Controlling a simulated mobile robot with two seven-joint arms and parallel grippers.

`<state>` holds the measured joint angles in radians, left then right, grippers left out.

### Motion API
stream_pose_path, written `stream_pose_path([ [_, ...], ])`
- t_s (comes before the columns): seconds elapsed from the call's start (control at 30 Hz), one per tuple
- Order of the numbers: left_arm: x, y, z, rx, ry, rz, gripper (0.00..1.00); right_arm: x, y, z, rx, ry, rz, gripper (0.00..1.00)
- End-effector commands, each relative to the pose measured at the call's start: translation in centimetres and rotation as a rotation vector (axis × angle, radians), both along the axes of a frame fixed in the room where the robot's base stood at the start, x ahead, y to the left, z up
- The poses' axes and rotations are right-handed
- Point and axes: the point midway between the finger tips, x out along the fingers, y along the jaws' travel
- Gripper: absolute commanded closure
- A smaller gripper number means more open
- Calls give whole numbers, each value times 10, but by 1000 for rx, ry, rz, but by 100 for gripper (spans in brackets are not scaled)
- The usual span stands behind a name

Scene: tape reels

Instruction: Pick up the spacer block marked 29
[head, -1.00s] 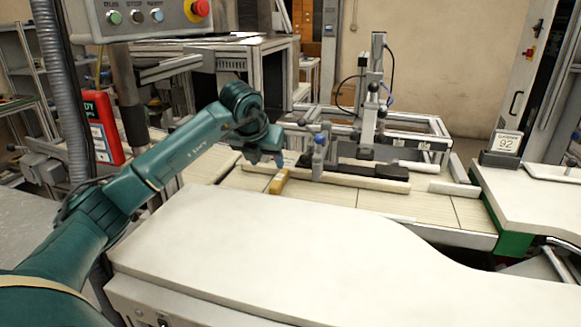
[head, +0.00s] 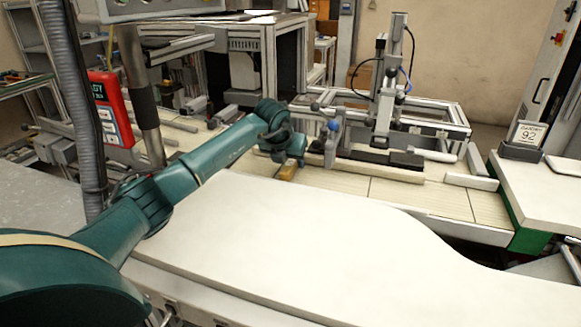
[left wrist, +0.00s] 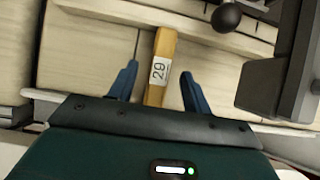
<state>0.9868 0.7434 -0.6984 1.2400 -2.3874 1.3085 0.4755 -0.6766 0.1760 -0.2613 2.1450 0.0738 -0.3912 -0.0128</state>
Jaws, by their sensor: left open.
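The spacer block marked 29 (left wrist: 160,68) is a narrow tan-yellow bar with a white label reading 29. It lies on the pale slatted bench top, and in the head view the block (head: 287,172) shows just below my gripper. My left gripper (head: 289,160) is open above it. In the left wrist view the blue fingers of my left gripper (left wrist: 159,72) stand on either side of the block, with a gap at each side. The near end of the block is hidden behind the gripper body. My right gripper is not in view.
A pale rail (head: 400,172) with dark fixture parts runs close right of the block. A toggle clamp with a dark ball knob (left wrist: 226,17) is near the gripper. A white worktop (head: 300,235) lies in front. A sign reading 92 (head: 530,135) stands far right.

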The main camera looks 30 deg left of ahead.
Motion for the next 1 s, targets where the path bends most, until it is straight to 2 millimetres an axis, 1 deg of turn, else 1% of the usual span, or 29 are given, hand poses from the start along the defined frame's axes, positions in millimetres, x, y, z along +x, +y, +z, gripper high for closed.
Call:
stream_pose_path([
  [0.1,9,1,-14,-3,2,1,51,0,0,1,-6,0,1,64],
  [0.2,13,3,-20,-1,1,-1,51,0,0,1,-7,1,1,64],
  [0.47,14,3,-22,1,0,-1,51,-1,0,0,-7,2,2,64],
  [1.0,14,3,-21,0,0,0,95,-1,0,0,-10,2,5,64],
])
